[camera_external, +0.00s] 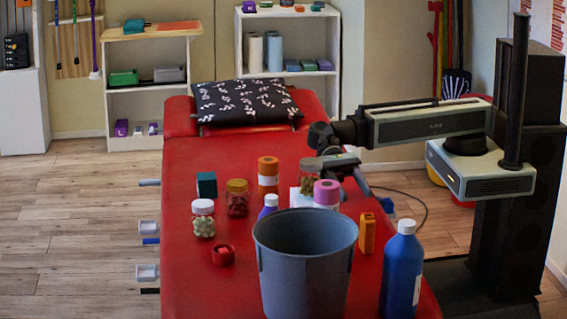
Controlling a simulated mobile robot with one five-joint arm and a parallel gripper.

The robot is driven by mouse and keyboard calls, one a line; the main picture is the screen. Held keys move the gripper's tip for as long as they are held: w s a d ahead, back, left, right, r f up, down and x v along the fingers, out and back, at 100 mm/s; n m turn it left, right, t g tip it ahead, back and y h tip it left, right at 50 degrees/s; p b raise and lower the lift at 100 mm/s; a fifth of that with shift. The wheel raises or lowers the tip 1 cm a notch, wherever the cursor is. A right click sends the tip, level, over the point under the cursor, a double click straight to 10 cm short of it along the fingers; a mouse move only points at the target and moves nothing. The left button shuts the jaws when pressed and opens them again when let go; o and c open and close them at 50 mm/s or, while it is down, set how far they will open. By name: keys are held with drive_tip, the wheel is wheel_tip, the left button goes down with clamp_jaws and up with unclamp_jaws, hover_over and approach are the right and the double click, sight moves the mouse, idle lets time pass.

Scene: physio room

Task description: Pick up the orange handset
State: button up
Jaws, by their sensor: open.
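The orange handset (367,233) stands upright on the red treatment table, near its right edge, between the grey bucket and the blue bottle. My gripper (346,182) is above the table, behind the handset and up from it in the picture, pointing down. It is open, and I see nothing held in it. A pink-topped roll and a jar stand close to its fingers and partly hide them. The handset is apart from the gripper.
The grey bucket (305,262) and blue bottle (402,270) stand in front. Nearby on the red table (190,270) are a pink roll (326,193), an orange roll (268,177), several jars and a red ring (223,254). A patterned pillow (245,101) lies at the far end.

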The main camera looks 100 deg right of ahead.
sight(364, 214)
drive_tip(key=b+x, duration=0.2)
drive_tip(key=x, duration=0.5)
drive_tip(key=shift+a+f, duration=0.2)
drive_tip(key=shift+a, duration=0.1)
clamp_jaws()
idle(1.1)
